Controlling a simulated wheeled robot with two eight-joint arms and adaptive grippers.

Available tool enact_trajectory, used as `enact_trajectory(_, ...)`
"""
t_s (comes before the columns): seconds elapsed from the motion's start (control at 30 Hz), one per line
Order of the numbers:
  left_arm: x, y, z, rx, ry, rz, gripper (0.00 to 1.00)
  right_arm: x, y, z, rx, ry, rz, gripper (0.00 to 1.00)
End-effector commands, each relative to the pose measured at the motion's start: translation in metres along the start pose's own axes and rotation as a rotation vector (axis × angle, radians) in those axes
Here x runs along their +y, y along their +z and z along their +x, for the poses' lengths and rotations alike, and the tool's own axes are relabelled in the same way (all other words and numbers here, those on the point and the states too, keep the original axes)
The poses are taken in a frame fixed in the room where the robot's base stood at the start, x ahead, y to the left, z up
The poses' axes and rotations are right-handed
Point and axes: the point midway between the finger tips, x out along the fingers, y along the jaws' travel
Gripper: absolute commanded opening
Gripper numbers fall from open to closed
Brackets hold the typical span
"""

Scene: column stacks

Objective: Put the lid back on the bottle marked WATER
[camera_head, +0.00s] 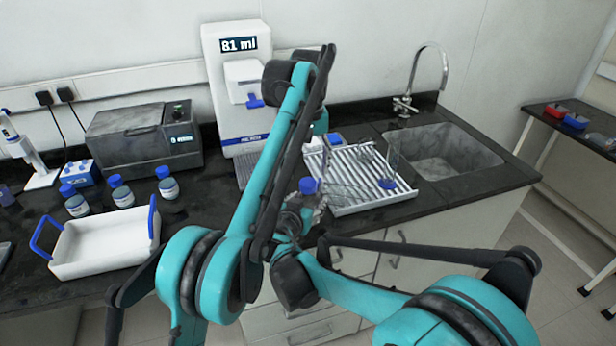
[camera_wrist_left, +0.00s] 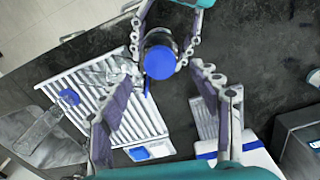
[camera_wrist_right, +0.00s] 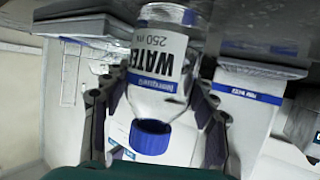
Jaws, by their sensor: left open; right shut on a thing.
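The bottle marked WATER is clear with a white label (camera_wrist_right: 158,62), which appears upside down in the right wrist view. My right gripper (camera_wrist_right: 157,85) is shut around it. A blue lid (camera_head: 308,185) sits at the bottle's top; it also shows from above in the left wrist view (camera_wrist_left: 160,62) and at the neck in the right wrist view (camera_wrist_right: 150,137). Whether it is fully seated or tightened I cannot tell. My left gripper (camera_wrist_left: 160,88) is open, its fingers spread either side of and above the lid. In the head view my left arm largely hides that gripper.
A white drying rack (camera_head: 350,207) holds a glass cylinder (camera_head: 393,155), beside the sink (camera_head: 440,150). A white dispenser (camera_head: 225,95) reading 81 ml stands behind. A white tray (camera_head: 100,265) and several blue-capped bottles (camera_head: 168,185) are at left. Dark counter lies between.

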Motion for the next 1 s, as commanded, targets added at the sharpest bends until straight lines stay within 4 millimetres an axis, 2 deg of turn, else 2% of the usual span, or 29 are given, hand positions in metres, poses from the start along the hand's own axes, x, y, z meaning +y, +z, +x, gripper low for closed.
enact_trajectory(0.1, 0.0, -0.001, -0.014, 0.0, 0.0, 0.0, 0.63, 0.0, 0.0, 0.0, 0.0, 0.0, 0.0, 0.0)
enact_trajectory(0.3, 0.0, 0.0, -0.027, 0.0, 0.0, 0.0, 0.63, 0.0, 0.0, 0.0, 0.0, 0.0, 0.0, 0.0)
enact_trajectory(0.63, 0.0, 0.0, -0.029, 0.0, 0.0, 0.0, 0.63, 0.0, 0.0, 0.0, 0.0, 0.0, 0.0, 0.0)
enact_trajectory(0.67, 0.0, 0.0, -0.029, 0.0, 0.0, 0.0, 0.63, 0.0, 0.0, 0.0, 0.0, 0.0, 0.0, 0.63)
enact_trajectory(0.73, 0.0, 0.0, -0.029, 0.0, 0.0, 0.0, 0.63, 0.0, 0.0, 0.0, 0.0, 0.0, 0.0, 0.81)
enact_trajectory(1.0, 0.0, 0.0, -0.029, 0.0, 0.0, 0.0, 0.63, 0.0, 0.0, 0.0, 0.0, 0.0, 0.0, 0.82)
